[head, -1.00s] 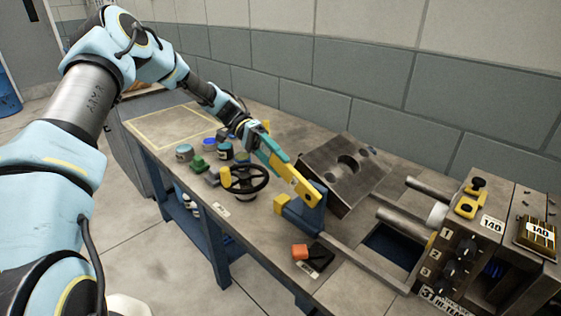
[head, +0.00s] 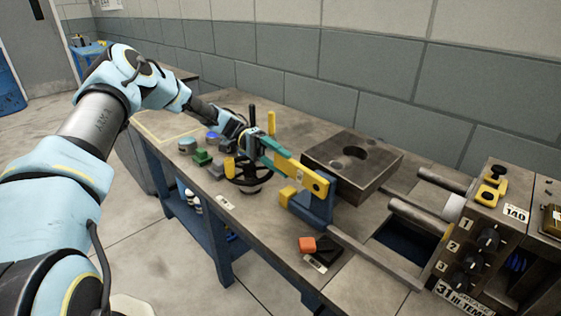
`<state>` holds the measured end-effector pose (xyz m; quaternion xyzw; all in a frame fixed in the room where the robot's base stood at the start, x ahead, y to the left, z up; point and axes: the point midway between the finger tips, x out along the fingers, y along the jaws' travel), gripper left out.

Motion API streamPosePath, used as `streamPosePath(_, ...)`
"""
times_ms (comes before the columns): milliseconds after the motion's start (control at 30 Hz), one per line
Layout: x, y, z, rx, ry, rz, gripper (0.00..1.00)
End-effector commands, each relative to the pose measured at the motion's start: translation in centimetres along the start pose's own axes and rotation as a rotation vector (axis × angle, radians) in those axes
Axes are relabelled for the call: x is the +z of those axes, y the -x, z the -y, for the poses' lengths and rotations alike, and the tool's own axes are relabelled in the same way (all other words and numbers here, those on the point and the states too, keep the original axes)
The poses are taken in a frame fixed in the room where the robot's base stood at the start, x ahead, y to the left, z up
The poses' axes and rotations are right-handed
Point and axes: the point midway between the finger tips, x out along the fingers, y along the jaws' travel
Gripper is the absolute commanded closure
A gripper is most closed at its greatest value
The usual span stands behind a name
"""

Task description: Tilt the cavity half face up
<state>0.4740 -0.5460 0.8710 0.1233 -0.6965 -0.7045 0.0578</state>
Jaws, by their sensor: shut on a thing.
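The cavity half (head: 378,174) is a thick grey steel block with a round recess in its top face. It sits at the bench's middle right beside a blue stand (head: 318,206). Its recessed face points up and looks close to level. A teal-and-yellow lever (head: 300,172) runs from the stand back towards my arm. My gripper (head: 259,142) is shut on the lever's teal far end, to the left of the block. The fingertips are small and partly hidden there.
A black handwheel (head: 248,180) stands just below my gripper. Small pots and a green block (head: 202,157) lie left of it. Steel rods (head: 418,217) and a control box (head: 480,240) are at right. An orange-and-black item (head: 316,246) lies near the front edge.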

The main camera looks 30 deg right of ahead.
Motion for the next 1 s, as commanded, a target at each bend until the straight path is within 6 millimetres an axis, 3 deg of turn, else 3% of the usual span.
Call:
streamPosePath(67,-0.1,0.0,0.0,-0.002,0.0,-0.003,1.0)
streamPosePath(100,-0.1,0.0,0.0,-0.002,-0.001,-0.002,0.36)
streamPosePath(333,-0.1,0.0,-0.1,-0.001,0.0,-0.001,0.1)
streamPosePath(667,-0.1,0.4,0.1,-0.001,-0.001,-0.001,0.1)
streamPosePath(767,-0.1,1.5,0.2,-0.002,-0.002,-0.003,0.1)
streamPosePath(1000,-0.1,6.3,0.4,-0.004,-0.003,-0.004,0.1)
